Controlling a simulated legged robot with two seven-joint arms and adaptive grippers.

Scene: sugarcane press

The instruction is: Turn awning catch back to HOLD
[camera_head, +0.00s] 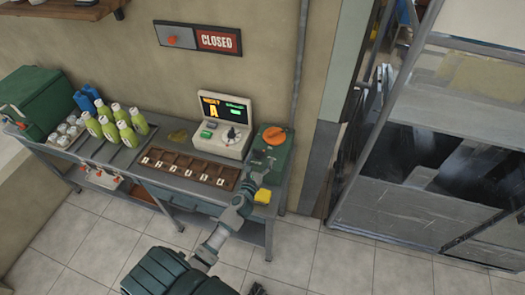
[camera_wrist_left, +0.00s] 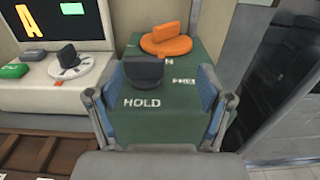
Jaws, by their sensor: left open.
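The green box (camera_head: 275,160) stands at the right end of the counter and fills the middle of the left wrist view (camera_wrist_left: 180,130). On it sits a black knob (camera_wrist_left: 143,70), with the word HOLD at its lower left and a second word, apparently FREE, to its right. I cannot tell which word the knob points at. My left gripper (camera_head: 254,182) is open at the box. In the left wrist view its blue-padded fingers (camera_wrist_left: 152,95) are spread on either side of the black knob, apart from it.
An orange knob (camera_head: 274,135) sits behind the black one. A cream console (camera_head: 222,135) with a screen and dial stands left of the box. A brown slotted tray (camera_head: 187,166), yellow-green bottles (camera_head: 127,135) and a dark green case (camera_head: 40,92) are on the counter. Tiled floor is clear.

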